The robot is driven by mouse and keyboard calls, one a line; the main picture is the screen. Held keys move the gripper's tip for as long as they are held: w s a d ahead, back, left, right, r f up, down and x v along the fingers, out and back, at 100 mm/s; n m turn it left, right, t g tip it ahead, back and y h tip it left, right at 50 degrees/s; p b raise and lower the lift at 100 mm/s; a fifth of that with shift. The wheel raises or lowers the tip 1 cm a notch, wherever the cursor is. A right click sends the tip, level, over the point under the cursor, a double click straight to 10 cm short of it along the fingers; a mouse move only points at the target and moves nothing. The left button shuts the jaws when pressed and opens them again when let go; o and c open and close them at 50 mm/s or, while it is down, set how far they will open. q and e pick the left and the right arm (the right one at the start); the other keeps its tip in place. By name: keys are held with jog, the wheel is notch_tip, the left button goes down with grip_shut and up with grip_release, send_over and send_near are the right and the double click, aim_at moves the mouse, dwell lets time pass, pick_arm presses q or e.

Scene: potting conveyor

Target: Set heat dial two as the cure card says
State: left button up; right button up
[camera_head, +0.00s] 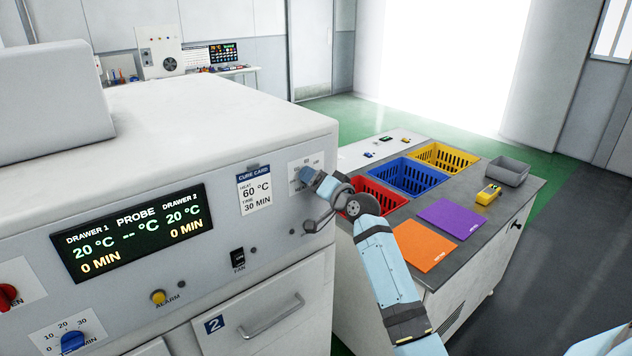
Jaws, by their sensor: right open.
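The cure card (254,191) on the white oven's front reads heat 60 °C and time 30 min. To its right is a pale dial plate (294,185), with a blue knob (305,174) showing at my right gripper (313,180). Which number the knob points at is hidden. My right gripper is open, its tips close to the knob; I cannot tell whether they touch it. The display (131,234) reads 20 °C and 0 min for both drawers, with dashes for the probe. My left gripper is not in view.
Another blue dial (73,341), a red knob (7,296), the alarm button (158,297) and the fan switch (238,258) are on the panel. Drawer 2's handle (272,318) sticks out below. A side bench (483,236) with coloured baskets stands to the right.

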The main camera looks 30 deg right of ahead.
jog(key=s+d+b, duration=0.1)
jog(key=s+b, duration=0.2)
jog(key=s, duration=1)
jog(key=shift+s, duration=0.4)
jog(key=s+a+f+n+g, duration=0.2)
jog(key=s+a+f+n, duration=0.3)
jog(key=f, duration=0.6)
jog(key=s+a+f+g, duration=0.2)
jog(key=a+f, duration=0.5)
jog(key=f, duration=0.4)
jog(key=s+a+f+n+g+y, duration=0.1)
jog(key=s+a+f+n, duration=0.2)
jog(key=s+a+f, duration=0.3)
jog(key=s+a+f+n+g+y, duration=0.1)
jog(key=s+a+f+n+g, duration=0.1)
jog(key=s+a+f, duration=0.5)
jog(key=s+n+p, duration=0.1)
jog(key=s, duration=0.3)
jog(key=shift+f, duration=0.15)
